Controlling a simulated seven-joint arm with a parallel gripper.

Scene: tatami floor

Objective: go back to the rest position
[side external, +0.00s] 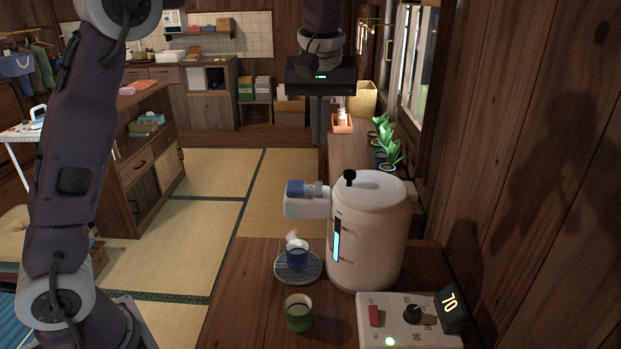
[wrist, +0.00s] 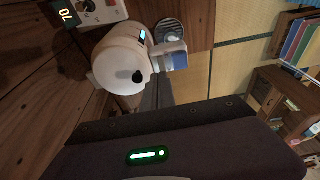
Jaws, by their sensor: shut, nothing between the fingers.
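My gripper (side external: 318,122) hangs pointing down, shut and empty, above and behind the white water dispenser (side external: 368,235), apart from it. In the wrist view my gripper's dark fingers (wrist: 158,94) show beside the dispenser (wrist: 120,62). The dispenser stands on the wooden counter with a black knob on its lid and a blue-tipped spout (side external: 306,197) pointing left.
A green cup (side external: 298,315) stands near the counter's front. A control box (side external: 405,318) with a dial and a display reading 70 is at right. Potted plants (side external: 388,145) line the back ledge by the wall. Tatami floor (side external: 200,215) lies open at left.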

